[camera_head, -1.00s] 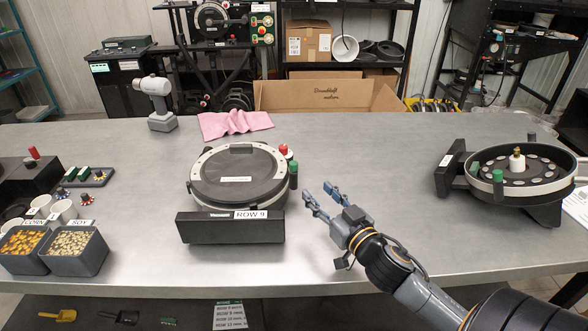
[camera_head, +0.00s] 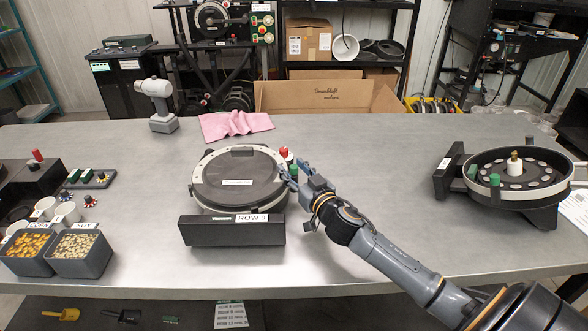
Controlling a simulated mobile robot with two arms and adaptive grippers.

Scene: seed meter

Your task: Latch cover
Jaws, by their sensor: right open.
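The seed meter with its round dark cover (camera_head: 237,172) sits at the middle of the table, with a black front block labelled ROW 9 (camera_head: 231,231). The cover lies on the meter's pale ring. A red knob (camera_head: 284,152) shows at the meter's right rim. The green latch post beside it is mostly hidden by my fingers. My right gripper (camera_head: 289,177) is open at the meter's right side, its fingertips around or just beside the latch; I cannot tell whether they touch it. My left gripper is not in view.
An open second meter (camera_head: 513,190) stands at the right. Corn and soy bins (camera_head: 80,257) stand at the front left. The table between the two meters is clear apart from my right arm.

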